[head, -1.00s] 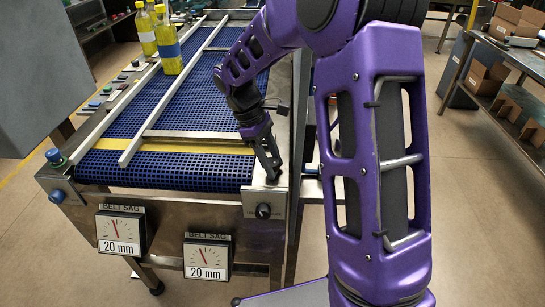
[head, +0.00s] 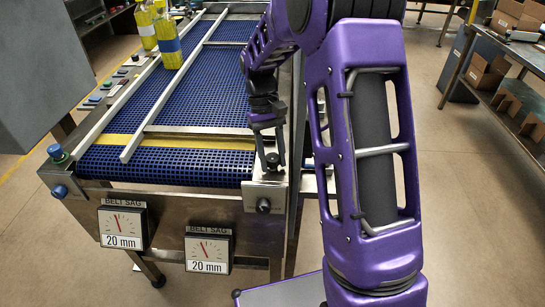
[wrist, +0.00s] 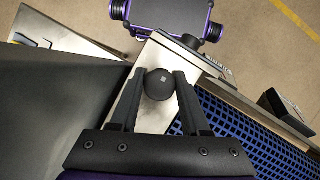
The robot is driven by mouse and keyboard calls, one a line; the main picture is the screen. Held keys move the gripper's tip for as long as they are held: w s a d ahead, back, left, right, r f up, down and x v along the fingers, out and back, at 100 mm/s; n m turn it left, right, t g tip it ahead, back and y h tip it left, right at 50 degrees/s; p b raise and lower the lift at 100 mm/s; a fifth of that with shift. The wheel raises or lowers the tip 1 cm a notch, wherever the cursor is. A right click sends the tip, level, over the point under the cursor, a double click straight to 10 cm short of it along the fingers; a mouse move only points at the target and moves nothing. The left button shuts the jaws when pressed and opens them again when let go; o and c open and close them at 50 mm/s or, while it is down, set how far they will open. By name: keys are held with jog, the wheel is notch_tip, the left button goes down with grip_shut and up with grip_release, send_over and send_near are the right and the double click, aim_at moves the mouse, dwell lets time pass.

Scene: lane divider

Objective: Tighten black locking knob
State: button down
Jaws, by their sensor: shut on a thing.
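The black locking knob (head: 273,159) is a small round knob standing on the metal plate at the front right corner of the conveyor. In the wrist view it shows as a black ball-like top (wrist: 158,85) with a small pale mark. My gripper (head: 269,161) points down over that corner, one finger on each side of the knob. In the wrist view my gripper (wrist: 159,74) is shut on the knob, its fingers angled in against the sides. The conveyor (head: 205,160) has a blue mesh belt.
A second black knob (head: 264,205) is on the front face below the plate. Two belt sag gauges (head: 122,228) (head: 208,250) hang there, each labelled 20 mm. Yellow bottles (head: 167,45) stand on the belt's far left. A side table (head: 500,60) with boxes is at right.

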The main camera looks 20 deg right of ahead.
jog(key=shift+w+r+m, duration=0.1)
jog(key=shift+r+m, duration=0.05)
jog(key=shift+m, duration=0.15)
dwell(0.4)
jog(key=shift+c, duration=1.9)
grip_release()
jog(key=d+v, duration=0.1)
jog(key=v, duration=1.6)
jog(key=shift+a+r, duration=0.2)
jog(key=shift+a, duration=0.05)
